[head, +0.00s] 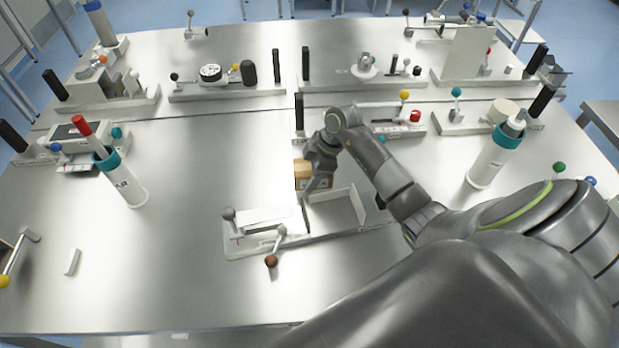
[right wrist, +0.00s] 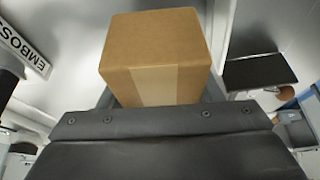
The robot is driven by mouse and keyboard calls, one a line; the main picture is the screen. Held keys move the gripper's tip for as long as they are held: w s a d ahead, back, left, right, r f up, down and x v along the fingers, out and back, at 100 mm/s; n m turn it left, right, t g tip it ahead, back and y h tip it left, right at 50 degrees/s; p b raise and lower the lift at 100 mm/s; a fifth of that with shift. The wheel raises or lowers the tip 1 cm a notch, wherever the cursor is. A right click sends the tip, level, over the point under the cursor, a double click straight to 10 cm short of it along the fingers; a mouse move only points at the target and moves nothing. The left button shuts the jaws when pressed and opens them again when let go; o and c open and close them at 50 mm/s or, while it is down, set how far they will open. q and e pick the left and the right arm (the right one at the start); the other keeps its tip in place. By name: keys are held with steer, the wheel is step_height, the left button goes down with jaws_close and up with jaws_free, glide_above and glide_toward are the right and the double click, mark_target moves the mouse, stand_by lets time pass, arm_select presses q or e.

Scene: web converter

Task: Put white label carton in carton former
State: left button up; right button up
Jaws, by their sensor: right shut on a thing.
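A brown cardboard carton (head: 301,172) shows in the head view at mid-table, partly hidden by my right gripper (head: 316,181). The right wrist view shows the carton (right wrist: 155,55) close up between the jaws, with a paler tape strip down its near side. My right gripper is shut on it. I cannot make out a white label. Just in front of the gripper is a pale fixture (head: 335,212) with upright white plates and ball-ended levers, which looks like the carton former. I cannot tell whether the carton touches the table. My left gripper is not in view.
White cylinders with teal collars stand at left (head: 122,182) and right (head: 492,160). A small white block (head: 72,262) lies at front left. The steel table (head: 200,180) is clear left of the fixture.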

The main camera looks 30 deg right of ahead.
steer(key=shift+w+f+p, duration=0.1)
steer(key=shift+f+p, duration=0.3)
steer(key=shift+f, duration=1.7)
steer(key=shift+f, duration=0.2)
steer(key=o, duration=0.8)
steer(key=shift+r, duration=0.1)
steer(key=shift+c, duration=0.2)
